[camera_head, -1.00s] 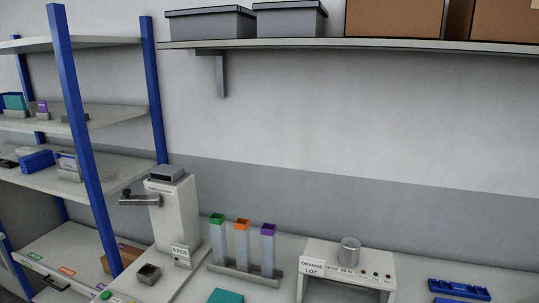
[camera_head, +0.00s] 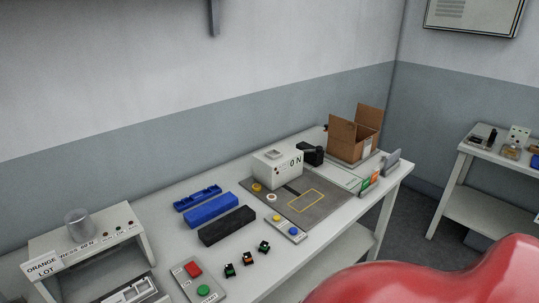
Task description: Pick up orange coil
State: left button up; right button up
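I cannot make out an orange coil for certain in the head view. Three small dark parts with coloured marks lie in a row on the bench: one at the near end (camera_head: 229,271), one in the middle (camera_head: 247,258) and one at the far end (camera_head: 264,246). They are too small to identify. Neither of my grippers is in view.
The white bench (camera_head: 165,205) carries blue and black blocks, a panel with red and green buttons (camera_head: 196,282), a white box marked "0N" (camera_head: 278,168) on a grey mat, and an open cardboard box (camera_head: 352,142). A second table (camera_head: 478,205) stands at the far right.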

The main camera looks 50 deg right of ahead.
aim_at(248, 259)
jog(key=z, duration=1.4)
